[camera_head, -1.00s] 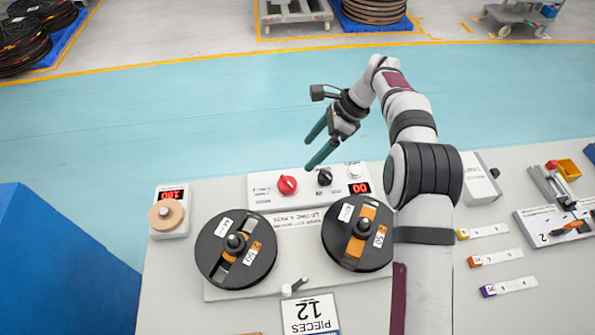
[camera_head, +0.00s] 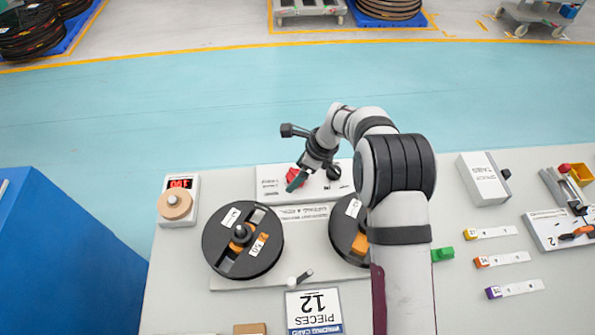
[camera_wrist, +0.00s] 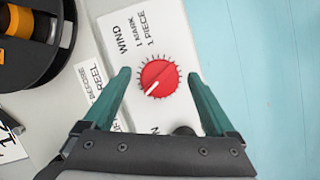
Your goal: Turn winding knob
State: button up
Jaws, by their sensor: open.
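The winding knob (camera_wrist: 159,79) is a round red dial with a white pointer line, set in a ring of tick marks on a white panel (camera_wrist: 150,25) printed "WIND 1 MARK 1 PIECE". In the wrist view my gripper (camera_wrist: 158,73) is open, with one green finger on each side of the knob and a gap to each. In the head view the red knob (camera_head: 292,174) is partly hidden behind my gripper (camera_head: 299,179). I cannot tell the height of the fingertips above the panel.
Two black reels stand in front of the panel, the left reel (camera_head: 213,245) clear and the right reel (camera_head: 342,228) partly behind my arm. A black knob (camera_head: 333,172) sits right of the red one. A counter box (camera_head: 180,184) stands at left.

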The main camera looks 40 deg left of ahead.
jog(key=shift+f, duration=0.15)
jog(key=c, duration=1.4)
jog(key=shift+n, duration=0.3)
jog(key=shift+w+a+n+g+h, duration=0.1)
jog(key=shift+n+g+h, duration=0.3)
jog(key=shift+n, duration=0.85)
jog(key=shift+w+n+g+h, duration=0.1)
jog(key=shift+n+g+h, duration=0.25)
jog(key=shift+n, duration=0.9)
jog(key=shift+s, duration=0.1)
